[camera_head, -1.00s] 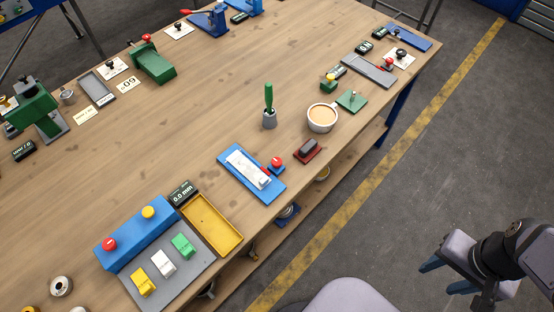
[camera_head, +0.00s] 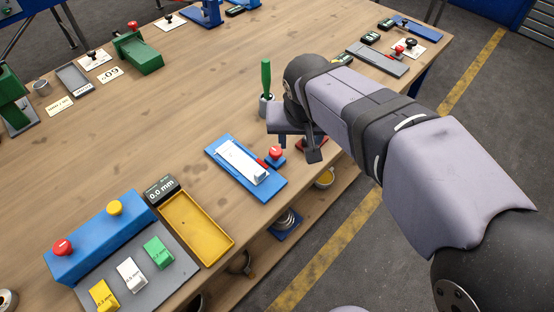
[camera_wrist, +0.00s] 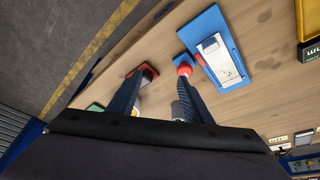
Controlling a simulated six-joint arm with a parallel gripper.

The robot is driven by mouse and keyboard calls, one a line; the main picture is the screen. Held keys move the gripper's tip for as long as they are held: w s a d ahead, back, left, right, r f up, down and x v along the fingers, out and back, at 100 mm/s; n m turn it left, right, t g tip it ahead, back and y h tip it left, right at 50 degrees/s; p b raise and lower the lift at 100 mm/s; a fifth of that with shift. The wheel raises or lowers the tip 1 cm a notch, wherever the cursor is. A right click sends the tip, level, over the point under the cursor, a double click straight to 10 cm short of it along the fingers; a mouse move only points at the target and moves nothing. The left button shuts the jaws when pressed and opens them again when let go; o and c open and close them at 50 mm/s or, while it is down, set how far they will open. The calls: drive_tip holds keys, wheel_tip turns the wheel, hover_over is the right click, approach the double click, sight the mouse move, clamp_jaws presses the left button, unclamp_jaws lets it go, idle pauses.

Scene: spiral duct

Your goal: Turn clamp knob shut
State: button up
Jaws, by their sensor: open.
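A red knob (camera_head: 275,152) stands on a small blue block at the right side of a blue plate (camera_head: 222,152). A white piece with a red tip (camera_head: 242,163) lies on that plate. The red knob (camera_wrist: 184,69) also shows in the wrist view, close by the tip of my right-hand finger. My gripper (camera_head: 292,145) hangs over the table edge, right of the knob, with its fingers apart and nothing between them. The fingers (camera_wrist: 162,85) point towards the table in the wrist view. I cannot tell which way the knob is turned.
A dark block on a red base (camera_wrist: 146,72) is beside my left-hand finger. A green-handled tool in a grey holder (camera_head: 266,85) stands behind my gripper. A yellow tray (camera_head: 228,236) and a blue button box (camera_head: 90,235) are at front left. The table middle is clear.

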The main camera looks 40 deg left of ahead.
approach(276, 151)
drive_tip(key=shift+n+y, duration=0.3)
drive_tip(key=shift+d+x, duration=0.2)
drive_tip(key=shift+x, duration=3.75)
drive_tip(key=shift+f, duration=0.1)
drive_tip(key=c, duration=1)
